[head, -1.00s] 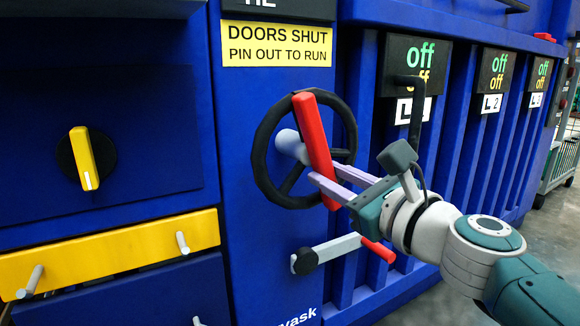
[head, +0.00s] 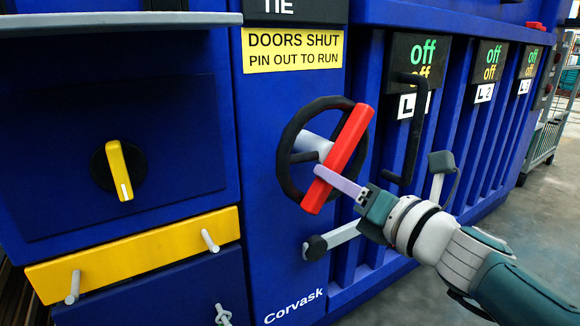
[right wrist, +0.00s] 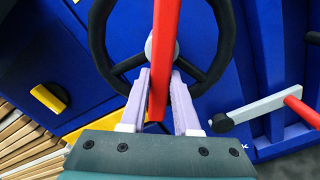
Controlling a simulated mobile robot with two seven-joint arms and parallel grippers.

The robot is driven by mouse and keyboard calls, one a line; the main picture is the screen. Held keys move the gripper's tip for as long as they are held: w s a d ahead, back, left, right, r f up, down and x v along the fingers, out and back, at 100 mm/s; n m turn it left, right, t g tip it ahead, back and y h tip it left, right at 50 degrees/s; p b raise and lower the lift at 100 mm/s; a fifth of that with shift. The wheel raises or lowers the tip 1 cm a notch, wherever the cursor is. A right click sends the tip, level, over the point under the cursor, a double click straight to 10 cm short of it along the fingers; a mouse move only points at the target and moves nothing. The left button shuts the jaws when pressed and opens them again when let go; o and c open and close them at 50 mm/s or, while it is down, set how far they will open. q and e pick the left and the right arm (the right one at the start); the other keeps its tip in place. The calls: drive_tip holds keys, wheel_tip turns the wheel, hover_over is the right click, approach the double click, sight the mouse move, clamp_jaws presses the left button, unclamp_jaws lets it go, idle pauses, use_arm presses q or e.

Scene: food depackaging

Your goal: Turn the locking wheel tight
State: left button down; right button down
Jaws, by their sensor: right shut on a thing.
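The locking wheel (head: 285,168) is a black spoked ring on the blue machine's front, with a pale hub. A red bar (head: 345,147) lies across the wheel, its top leaning to the right. My right gripper (head: 325,176) is shut on the lower part of the red bar. In the right wrist view, its two lilac fingers (right wrist: 158,95) stand on either side of the red bar (right wrist: 162,60), in front of the wheel rim (right wrist: 98,38). My left gripper is not in view.
A grey crank lever (head: 343,235) with a black knob sits just below the wheel. A black bent handle (head: 416,135) is close on the right. A yellow knob (head: 119,170) and a yellow drawer front (head: 135,258) are on the left. Open floor lies at the lower right.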

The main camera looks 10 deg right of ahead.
drive_tip(key=shift+s+a+r+m+p, duration=0.1)
drive_tip(key=shift+a+r+m+p, duration=0.2)
drive_tip(key=shift+m+p, duration=0.9)
drive_tip(key=shift+a+r+m+p, duration=0.1)
drive_tip(key=shift+r+m+p, duration=0.25)
drive_tip(key=shift+m, duration=1.5)
drive_tip(key=shift+s+a+r+m+p, duration=0.15)
drive_tip(key=shift+r+m+p, duration=0.2)
drive_tip(key=shift+m+p, duration=0.85)
drive_tip(key=shift+m+b, duration=0.35)
drive_tip(key=shift+m, duration=0.2)
drive_tip(key=c, duration=0.6)
unclamp_jaws()
drive_tip(key=shift+w, duration=0.1)
drive_tip(key=shift+c, duration=0.2)
